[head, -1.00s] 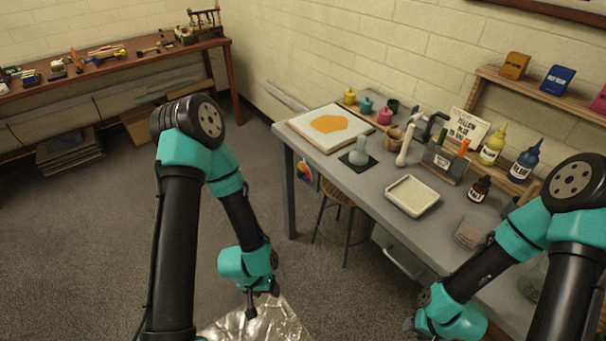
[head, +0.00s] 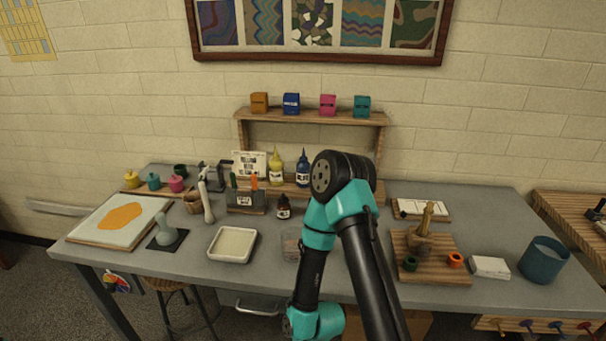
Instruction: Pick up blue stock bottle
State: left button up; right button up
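The blue stock bottle (head: 302,172) stands upright at the back of the grey table, in front of the wooden shelf unit. It has a dark blue body, a pointed nozzle and a white label. The yellow bottle (head: 276,170) stands just left of it. My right arm's elbow rises just right of the blue bottle in the picture, and its forearm runs down to the bottom edge. Both of my grippers are outside the head view. Nothing holds the blue bottle.
A small dark dropper bottle (head: 283,208) stands in front of the blue bottle. A tool holder (head: 245,202) and a white tray (head: 232,245) are to the left. A wooden board (head: 431,270) with a mortar is to the right. The shelf (head: 312,118) holds several coloured packets.

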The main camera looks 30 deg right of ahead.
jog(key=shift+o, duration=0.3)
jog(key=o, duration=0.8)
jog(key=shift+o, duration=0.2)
